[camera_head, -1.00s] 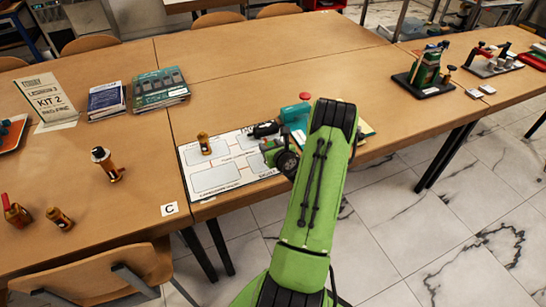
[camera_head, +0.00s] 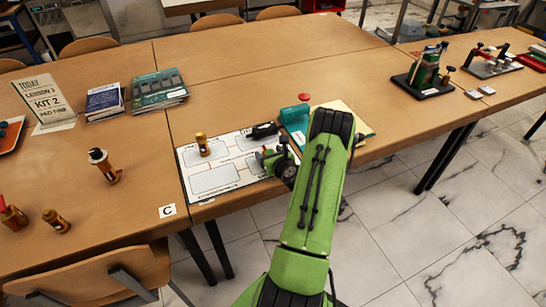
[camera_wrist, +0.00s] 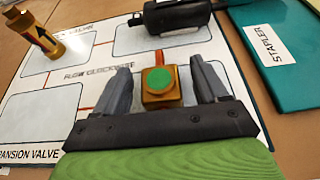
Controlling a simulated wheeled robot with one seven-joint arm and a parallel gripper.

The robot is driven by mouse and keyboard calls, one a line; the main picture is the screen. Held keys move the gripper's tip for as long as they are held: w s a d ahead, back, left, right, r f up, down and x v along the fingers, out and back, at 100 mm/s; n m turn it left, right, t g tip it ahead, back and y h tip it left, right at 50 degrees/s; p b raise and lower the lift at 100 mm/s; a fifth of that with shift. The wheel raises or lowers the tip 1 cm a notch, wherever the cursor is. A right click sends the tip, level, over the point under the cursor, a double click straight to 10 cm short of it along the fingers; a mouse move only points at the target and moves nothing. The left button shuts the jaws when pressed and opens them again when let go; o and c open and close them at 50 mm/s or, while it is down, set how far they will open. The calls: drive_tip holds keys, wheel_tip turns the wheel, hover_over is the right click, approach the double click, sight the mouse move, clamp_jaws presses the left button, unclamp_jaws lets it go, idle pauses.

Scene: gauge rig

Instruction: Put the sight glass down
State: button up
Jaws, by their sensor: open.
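The sight glass (camera_wrist: 160,82) is a small brass block with a round green window and an orange-red stub behind it. In the wrist view it stands between the spread fingers of my gripper (camera_wrist: 160,66), with a gap on each side. It appears to rest on the white diagram mat (camera_wrist: 85,62), though its underside is hidden. In the head view my gripper (camera_head: 265,156) is low over the right part of the mat (camera_head: 190,170), and I cannot make out the sight glass clearly there.
A brass cylinder with an arrow (camera_wrist: 38,38) and a black cylinder (camera_wrist: 165,24) stand and lie on the mat. More brass parts (camera_head: 104,165) sit left.

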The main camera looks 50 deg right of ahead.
drive_tip(key=v, duration=1.2)
drive_tip(key=w+a+r+n+t+y, duration=0.1)
drive_tip(key=w+a+r+n+y, duration=0.25)
drive_tip(key=a+n, duration=0.25)
drive_tip(key=w+a+r+n+y, duration=0.2)
drive_tip(key=w+a+n+y, duration=0.1)
drive_tip(key=w+a+n, duration=0.3)
drive_tip(key=s+a+r+n+g+y, duration=0.1)
drive_tip(key=a+r+n+g+y, duration=0.15)
drive_tip(key=a+n, duration=0.55)
drive_tip(key=a+r+n+g+y, duration=0.1)
drive_tip(key=a+r+n+g, duration=0.15)
drive_tip(key=a+n, duration=0.6)
drive_tip(key=s+a+r+n+g+h, duration=0.1)
drive_tip(key=s+a+r+n, duration=0.2)
drive_tip(key=s+n, duration=0.4)
drive_tip(key=s+a+r+n+h, duration=0.2)
drive_tip(key=s+r+n, duration=0.4)
drive_tip(key=s, duration=0.3)
drive_tip(key=shift+a+r+n+g+b, duration=0.2)
drive_tip(key=shift+a+n+g+b, duration=0.15)
drive_tip(key=shift+a+g, duration=0.1)
drive_tip(key=shift+s, duration=0.1)
